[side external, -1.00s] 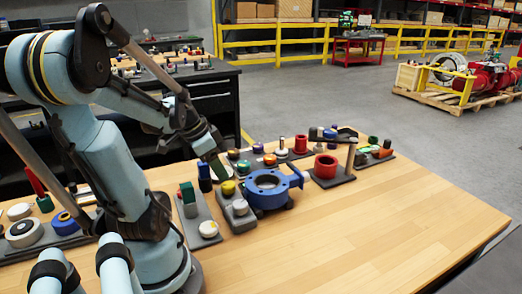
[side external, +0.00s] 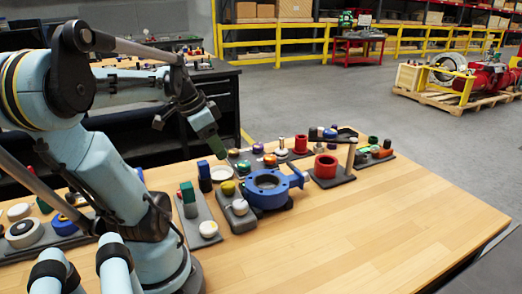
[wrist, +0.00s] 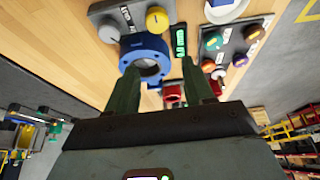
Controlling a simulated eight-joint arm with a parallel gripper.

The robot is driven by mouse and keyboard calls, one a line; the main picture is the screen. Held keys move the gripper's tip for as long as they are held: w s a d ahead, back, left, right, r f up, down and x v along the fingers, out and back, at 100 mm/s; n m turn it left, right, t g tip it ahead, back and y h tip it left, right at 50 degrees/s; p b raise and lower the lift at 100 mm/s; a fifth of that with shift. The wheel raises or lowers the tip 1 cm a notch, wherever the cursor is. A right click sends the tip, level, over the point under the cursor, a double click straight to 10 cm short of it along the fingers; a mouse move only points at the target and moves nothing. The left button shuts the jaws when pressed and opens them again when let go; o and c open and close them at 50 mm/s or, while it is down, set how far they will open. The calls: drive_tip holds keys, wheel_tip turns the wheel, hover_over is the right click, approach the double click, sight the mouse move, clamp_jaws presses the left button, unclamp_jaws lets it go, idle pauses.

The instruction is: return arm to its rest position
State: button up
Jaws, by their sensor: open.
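My gripper (side external: 211,146) hangs in the air above the back left part of the wooden table, behind the group of parts. In the wrist view its two dark green fingers (wrist: 155,88) are apart with nothing held between them. The blue valve body (side external: 268,188) sits on the table, in front of and to the right of my gripper, and does not touch it. The blue valve body also shows in the wrist view (wrist: 143,52), beyond the left finger.
A grey base with a yellow knob and a white knob (side external: 239,207) is left of the valve body. Blue and green blocks (side external: 205,174) stand near the gripper. The table's front right (side external: 380,225) is clear.

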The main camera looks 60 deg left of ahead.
drive_tip(key=w+d+f+t, duration=0.1)
drive_tip(key=w+d, duration=0.4)
drive_tip(key=d, duration=0.5)
drive_tip(key=w+d+f+t, duration=0.1)
drive_tip(key=w+d, duration=0.4)
drive_tip(key=d, duration=0.6)
drive_tip(key=shift+w+d+f+t, duration=0.15)
drive_tip(key=shift+f+t, duration=0.05)
drive_tip(key=shift+t, duration=0.2)
